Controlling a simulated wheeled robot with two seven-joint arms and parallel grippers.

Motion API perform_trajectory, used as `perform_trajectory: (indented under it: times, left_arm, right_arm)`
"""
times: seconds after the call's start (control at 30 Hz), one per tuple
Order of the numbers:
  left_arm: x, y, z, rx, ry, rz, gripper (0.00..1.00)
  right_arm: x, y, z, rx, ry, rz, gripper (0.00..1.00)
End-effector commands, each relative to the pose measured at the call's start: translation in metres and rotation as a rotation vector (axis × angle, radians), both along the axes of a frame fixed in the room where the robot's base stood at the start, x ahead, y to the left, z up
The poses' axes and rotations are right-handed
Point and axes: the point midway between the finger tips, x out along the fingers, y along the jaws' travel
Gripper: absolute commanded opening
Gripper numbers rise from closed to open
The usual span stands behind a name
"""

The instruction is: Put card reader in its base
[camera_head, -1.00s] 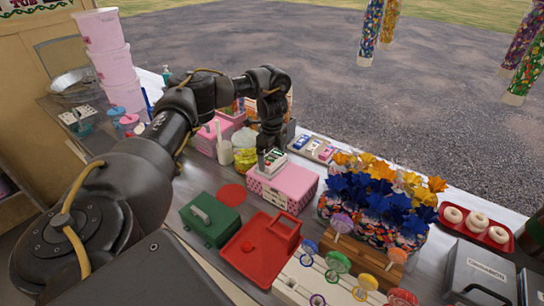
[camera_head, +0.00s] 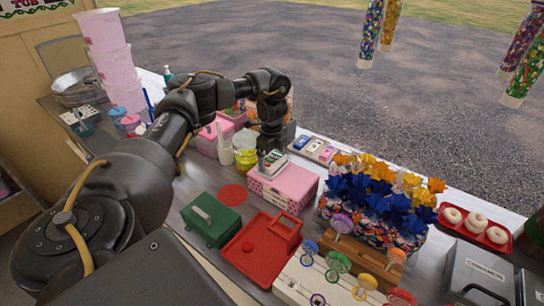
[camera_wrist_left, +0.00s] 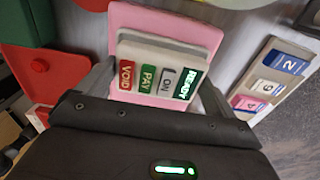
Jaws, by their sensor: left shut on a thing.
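The card reader (camera_wrist_left: 155,72) is a pale grey block with coloured VOID, PAY, ON and READY labels. It sits between the fingers of my left gripper (camera_wrist_left: 152,90), which is shut on it. In the head view my left gripper (camera_head: 268,158) points down over the back left part of the pink box (camera_head: 290,185), and the reader (camera_head: 275,166) shows there only in part. In the left wrist view the pink surface (camera_wrist_left: 180,22) lies behind and under the reader. My right gripper is not in view.
A grey tray of number tiles (camera_head: 327,158) stands just behind the pink box. A green box (camera_head: 212,222) and red tray (camera_head: 240,257) lie in front. Flower-like blue and orange sweets (camera_head: 370,195) stand to the right. A pale tub (camera_head: 245,158) is close on the left.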

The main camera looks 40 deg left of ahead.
Motion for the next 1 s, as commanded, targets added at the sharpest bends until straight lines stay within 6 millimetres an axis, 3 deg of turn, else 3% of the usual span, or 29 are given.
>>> perform_trajectory:
  times: [0.7, 0.73, 0.77, 1.0]
  left_arm:
    - [-0.0001, 0.0003, -0.0083, 0.001, -0.001, 0.000, 0.65]
    - [-0.0001, 0.0002, -0.0083, 0.001, -0.001, 0.000, 0.96]
    - [-0.0001, 0.0002, -0.0083, 0.001, -0.001, 0.000, 1.00]
    - [-0.0003, 0.0003, -0.0086, 0.001, 0.000, 0.000, 1.00]
  right_arm:
    - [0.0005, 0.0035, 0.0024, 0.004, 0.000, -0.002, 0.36]
    - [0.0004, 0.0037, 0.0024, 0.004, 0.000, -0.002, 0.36]
    - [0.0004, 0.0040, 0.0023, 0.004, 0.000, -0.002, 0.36]
    - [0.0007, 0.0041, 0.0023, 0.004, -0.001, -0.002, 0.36]
